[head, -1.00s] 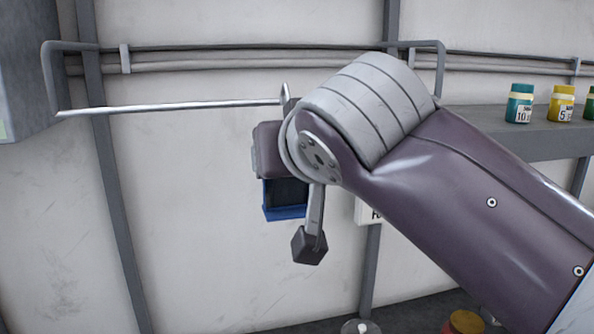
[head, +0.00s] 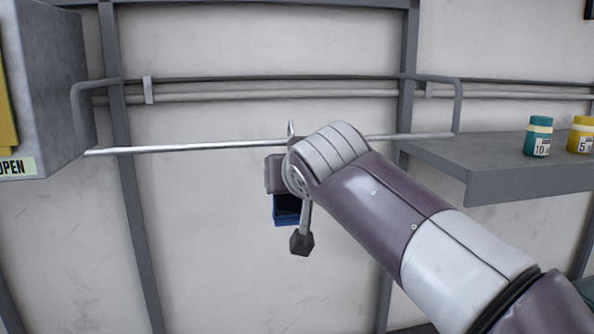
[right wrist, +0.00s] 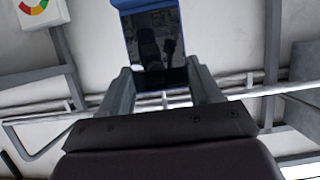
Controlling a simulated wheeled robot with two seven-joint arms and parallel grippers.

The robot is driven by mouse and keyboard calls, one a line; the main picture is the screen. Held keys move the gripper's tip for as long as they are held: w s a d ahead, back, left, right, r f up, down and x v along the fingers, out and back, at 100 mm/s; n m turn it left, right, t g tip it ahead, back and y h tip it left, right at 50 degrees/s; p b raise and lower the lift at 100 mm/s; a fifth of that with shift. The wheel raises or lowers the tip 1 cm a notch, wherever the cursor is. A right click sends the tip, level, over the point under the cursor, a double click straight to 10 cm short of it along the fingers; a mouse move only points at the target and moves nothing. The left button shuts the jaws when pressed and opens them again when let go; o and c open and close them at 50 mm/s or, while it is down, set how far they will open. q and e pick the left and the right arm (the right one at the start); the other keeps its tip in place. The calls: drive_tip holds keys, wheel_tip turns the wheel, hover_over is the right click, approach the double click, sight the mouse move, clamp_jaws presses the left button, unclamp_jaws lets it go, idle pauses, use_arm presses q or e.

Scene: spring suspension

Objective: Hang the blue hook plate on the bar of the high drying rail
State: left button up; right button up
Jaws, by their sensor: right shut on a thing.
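The blue hook plate (head: 287,210) hangs upright below my right gripper (head: 277,174), with its blue rim and dark face showing. A thin grey hook tip (head: 291,128) rises just above the bar (head: 190,147) of the high drying rail. My wrist hides the hook's lower part, so I cannot tell whether it is over the bar or in front of it. In the right wrist view, the plate (right wrist: 155,45) sits between the two fingers of my right gripper (right wrist: 163,82), which is shut on it. My left gripper is not in view.
A grey cabinet (head: 45,90) stands at the rail's left end. A grey shelf (head: 500,165) with a teal jar (head: 538,136) and a yellow jar (head: 581,135) is on the right. Pipes (head: 230,98) run along the wall behind the bar. The wall below the bar's left half is clear.

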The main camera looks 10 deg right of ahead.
drive_tip(key=w, duration=0.1)
drive_tip(key=w+p, duration=0.1)
drive_tip(key=p, duration=0.1)
drive_tip(key=shift+w+r, duration=0.25)
drive_tip(key=shift+w, duration=0.15)
drive_tip(key=shift+w+f+b, duration=0.2)
drive_tip(key=shift+f+b, duration=0.85)
drive_tip(key=shift+b, duration=0.05)
drive_tip(key=shift+f+b, duration=0.35)
drive_tip(key=shift+b, duration=0.05)
drive_tip(key=o, duration=1.3)
drive_tip(key=shift+c, duration=0.2)
drive_tip(key=shift+s, duration=0.1)
